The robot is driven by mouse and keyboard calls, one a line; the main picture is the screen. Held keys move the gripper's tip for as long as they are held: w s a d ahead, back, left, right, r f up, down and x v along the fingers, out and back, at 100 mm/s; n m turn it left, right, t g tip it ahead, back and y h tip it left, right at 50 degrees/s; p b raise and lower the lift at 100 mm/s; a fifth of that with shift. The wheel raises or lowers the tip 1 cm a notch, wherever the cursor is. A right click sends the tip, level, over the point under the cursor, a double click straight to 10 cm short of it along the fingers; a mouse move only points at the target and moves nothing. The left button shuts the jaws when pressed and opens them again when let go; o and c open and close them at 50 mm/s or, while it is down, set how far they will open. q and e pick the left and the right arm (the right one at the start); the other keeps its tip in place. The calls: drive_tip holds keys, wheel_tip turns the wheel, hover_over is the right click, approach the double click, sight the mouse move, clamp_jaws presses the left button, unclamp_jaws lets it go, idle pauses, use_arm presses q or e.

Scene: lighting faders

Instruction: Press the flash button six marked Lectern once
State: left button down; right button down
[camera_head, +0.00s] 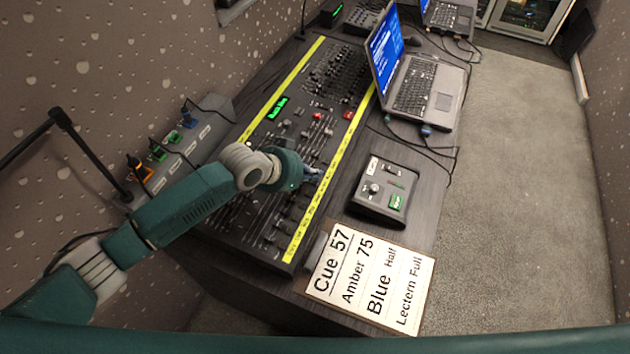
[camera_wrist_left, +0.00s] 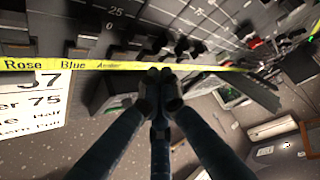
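The lighting desk (camera_head: 247,165) is a long dark console with rows of faders and a yellow label strip (camera_head: 340,135) along its near edge. In the left wrist view the strip (camera_wrist_left: 75,66) reads Rose, Blue and Amber; I cannot read a Lectern label. Dark blocks sit beside the strip, but I cannot tell which is flash button six. My left gripper (camera_head: 312,174) is low over the strip's middle. In the left wrist view its fingertips (camera_wrist_left: 160,80) are together, empty, just right of Amber, covering part of the strip. Contact cannot be told. My right gripper is not in view.
A cue sheet (camera_head: 370,277) lies at the table's near end, beside a small control box (camera_head: 384,190). An open laptop (camera_head: 425,90) with trailing cables stands beyond. A socket strip (camera_head: 180,150) with plugs runs along the wall side. Carpet floor is clear at right.

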sight(315, 184)
use_arm(q)
drive_tip(key=shift+f, duration=0.1)
idle(0.7)
drive_tip(key=shift+f, duration=0.35)
drive_tip(key=shift+a+f, duration=0.1)
drive_tip(key=shift+f, duration=0.25)
idle(0.5)
idle(0.3)
drive_tip(key=shift+r+p, duration=0.55)
drive_tip(key=shift+r, duration=0.2)
drive_tip(key=r+p, duration=0.5)
drive_tip(key=shift+s+d+r, duration=0.1)
drive_tip(key=shift+d, duration=0.2)
